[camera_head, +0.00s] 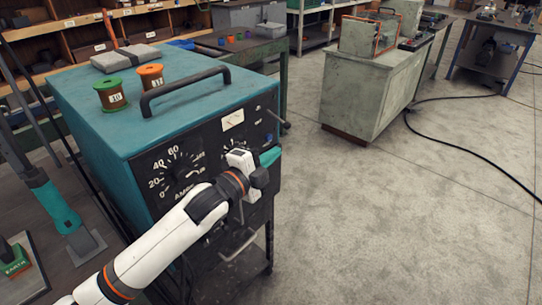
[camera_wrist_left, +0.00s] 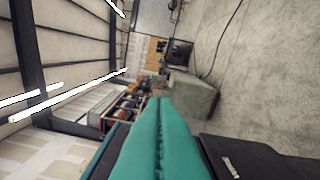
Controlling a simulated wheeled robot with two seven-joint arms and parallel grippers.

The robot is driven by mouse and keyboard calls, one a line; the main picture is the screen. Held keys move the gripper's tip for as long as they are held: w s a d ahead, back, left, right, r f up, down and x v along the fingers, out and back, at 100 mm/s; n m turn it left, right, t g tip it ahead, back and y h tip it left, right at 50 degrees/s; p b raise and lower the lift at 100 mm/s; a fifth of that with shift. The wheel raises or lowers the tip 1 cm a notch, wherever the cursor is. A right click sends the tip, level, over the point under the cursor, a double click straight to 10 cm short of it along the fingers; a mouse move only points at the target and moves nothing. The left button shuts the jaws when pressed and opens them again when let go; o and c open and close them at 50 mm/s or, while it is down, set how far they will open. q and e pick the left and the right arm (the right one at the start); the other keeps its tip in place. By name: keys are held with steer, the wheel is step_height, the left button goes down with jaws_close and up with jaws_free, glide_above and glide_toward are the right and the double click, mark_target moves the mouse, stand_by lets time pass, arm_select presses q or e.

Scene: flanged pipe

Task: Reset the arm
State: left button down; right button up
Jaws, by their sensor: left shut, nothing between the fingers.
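My left arm (camera_head: 165,245), white with orange rings, reaches in from the lower left of the head view. Its left gripper (camera_head: 270,156) is in front of the dial panel of a teal machine (camera_head: 135,115). The teal fingers lie together, with nothing seen between them. In the left wrist view the two teal fingers (camera_wrist_left: 160,135) are pressed side by side along a seam, and the view is turned on its side. The gripper hides part of the panel; I cannot tell whether it touches it. My right gripper is not in view.
A green spool (camera_head: 111,95), an orange spool (camera_head: 150,77) and a black handle (camera_head: 186,88) are on top of the machine. A grey cabinet (camera_head: 365,90) stands farther back. A black cable (camera_head: 465,145) crosses the open concrete floor (camera_head: 400,220) on the right.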

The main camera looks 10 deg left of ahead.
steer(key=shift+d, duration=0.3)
